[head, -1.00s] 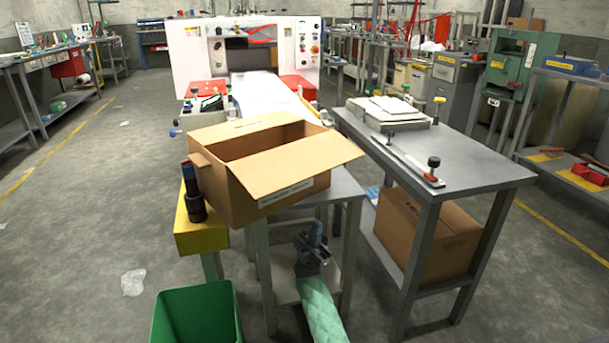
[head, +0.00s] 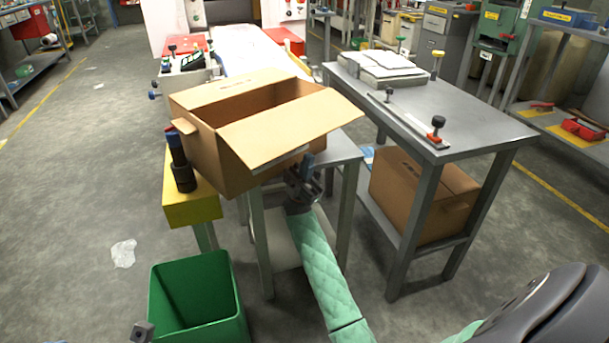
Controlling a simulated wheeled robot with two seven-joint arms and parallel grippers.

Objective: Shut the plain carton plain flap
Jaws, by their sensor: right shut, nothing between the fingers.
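The plain carton (head: 218,165) is a brown cardboard box standing open on a grey metal table. Its large near flap (head: 290,128) hangs outward over the front side, sloping toward the right. My right gripper (head: 306,168), on the green quilted sleeve, is shut and empty. It is just below that flap's outer edge, near the carton's front wall; I cannot tell whether it touches. A small grey piece (head: 141,331) at the bottom left edge may be part of my left gripper; its jaws do not show clearly.
A green bin (head: 200,305) stands on the floor at front left. A yellow block with a dark cylinder (head: 180,165) is left of the carton. A grey table (head: 465,120) with a closed carton (head: 420,195) on its lower shelf stands right.

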